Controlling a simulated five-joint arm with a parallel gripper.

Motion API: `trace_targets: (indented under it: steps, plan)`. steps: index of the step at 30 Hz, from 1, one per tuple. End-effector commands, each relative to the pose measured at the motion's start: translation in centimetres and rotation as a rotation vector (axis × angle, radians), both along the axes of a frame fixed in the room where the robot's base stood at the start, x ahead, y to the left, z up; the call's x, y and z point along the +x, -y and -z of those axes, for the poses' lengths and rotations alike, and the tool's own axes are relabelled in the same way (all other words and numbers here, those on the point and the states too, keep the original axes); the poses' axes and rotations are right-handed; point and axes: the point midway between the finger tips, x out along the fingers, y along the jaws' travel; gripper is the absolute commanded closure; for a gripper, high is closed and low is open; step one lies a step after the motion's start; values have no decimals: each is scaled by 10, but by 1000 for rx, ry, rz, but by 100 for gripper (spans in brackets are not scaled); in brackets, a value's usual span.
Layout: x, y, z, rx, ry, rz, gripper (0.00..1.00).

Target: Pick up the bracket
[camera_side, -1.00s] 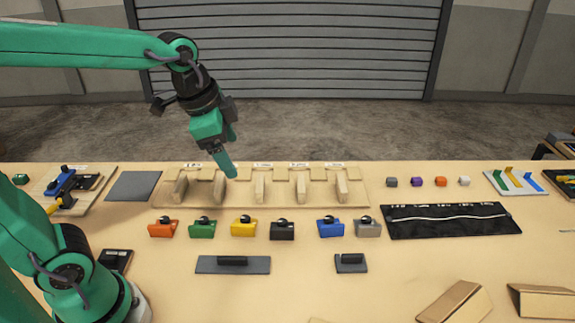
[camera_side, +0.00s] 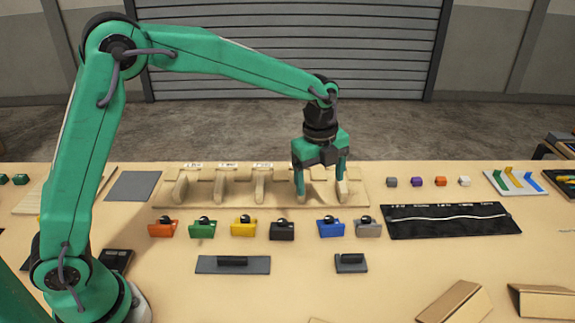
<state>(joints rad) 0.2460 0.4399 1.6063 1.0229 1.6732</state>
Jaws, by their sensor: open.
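My gripper (camera_side: 320,187) points straight down over the right part of a wooden rack (camera_side: 359,192), its two fingers apart with nothing seen between them. The left finger overlaps one upright wooden piece in the picture, and the right finger's tip is at the top of the rightmost upright piece (camera_side: 342,190). Whether they touch, I cannot tell. Nothing is plainly marked as the bracket. Small angled green, yellow and blue pieces (camera_side: 523,181) stand on a white plate at the right, well away from my gripper.
In front of the rack is a row of coloured blocks with black knobs, including a blue one (camera_side: 330,228) and a grey one (camera_side: 368,228). A black mat (camera_side: 450,229) and small cubes (camera_side: 416,182) lie to the right. The front middle of the table is mostly clear.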

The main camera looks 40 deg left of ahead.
Motion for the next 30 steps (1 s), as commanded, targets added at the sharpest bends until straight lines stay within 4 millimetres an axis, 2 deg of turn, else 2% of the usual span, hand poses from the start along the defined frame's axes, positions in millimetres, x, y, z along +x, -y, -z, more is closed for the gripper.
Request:
trace_targets:
  steps: [1, 3, 9, 20, 30]
  plan:
    - [6, 7, 12, 7, -16, 59, 20]
    - [13, 14, 25, 15, -30, 136, 20]
    - [25, 27, 51, 27, -59, 292, 20]
    - [28, 31, 61, 29, -68, 340, 20]
    - [28, 31, 84, 29, -68, 338, 20]
